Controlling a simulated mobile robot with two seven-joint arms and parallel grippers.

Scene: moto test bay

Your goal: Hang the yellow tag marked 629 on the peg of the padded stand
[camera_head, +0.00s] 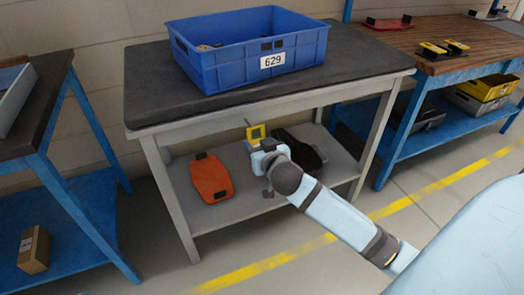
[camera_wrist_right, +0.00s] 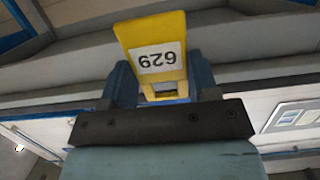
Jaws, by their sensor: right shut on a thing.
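The yellow tag (camera_head: 257,132) is held up by my right gripper (camera_head: 264,146) in front of the padded stand (camera_head: 135,95), below its front edge. In the right wrist view the tag (camera_wrist_right: 155,30) reads 629 upside down, and the blue fingers of my right gripper (camera_wrist_right: 160,88) are shut on its narrower end. The stand is grey with a dark padded top. A thin dark piece (camera_head: 247,122), perhaps the peg, shows just above the tag; I cannot tell whether they touch. My left gripper is out of view.
A blue crate (camera_head: 215,72) labelled 629 stands on the padded top. An orange-red item (camera_head: 211,179) and a black item (camera_head: 303,146) lie on the lower shelf. A dark-topped blue table (camera_head: 40,115) stands left, and a wooden-topped bench (camera_head: 400,48) right. Floor in front is clear.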

